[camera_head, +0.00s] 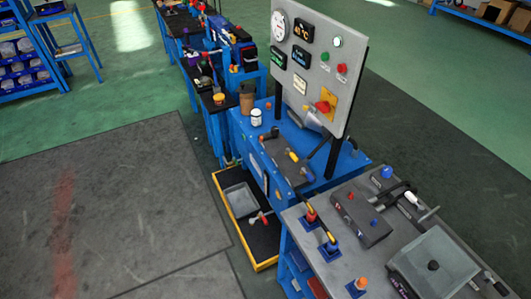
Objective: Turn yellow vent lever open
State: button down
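A lever with a yellow handle end (293,156) shows on the dark plate (281,167) on the blue stand (253,137) in the middle of the head view. A blue-handled lever (305,171) is close beside it. Another yellow-tipped part (331,245) stands on a blue base on the grey bench at the lower right. I cannot tell for certain which yellow part is the vent lever, nor its open or closed position at this size. My gripper is not in view.
A grey panel (319,62) with gauges, displays and a red knob on a yellow plate (325,104) rises behind the plate. A yellow-edged tray (225,192) lies low at the left. The grey bench (352,262) is crowded. Floor mat (110,215) at left is clear.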

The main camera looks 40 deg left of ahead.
aim_at(293, 155)
jog(key=u, duration=1.3)
jog(key=i+j+z, duration=0.1)
jog(key=i+j, duration=0.35)
jog(key=i+j+z, duration=0.15)
jog(key=i+j, duration=0.3)
jog(key=i+j+z, duration=0.1)
jog(key=i+j, duration=0.3)
jog(key=j, duration=0.3)
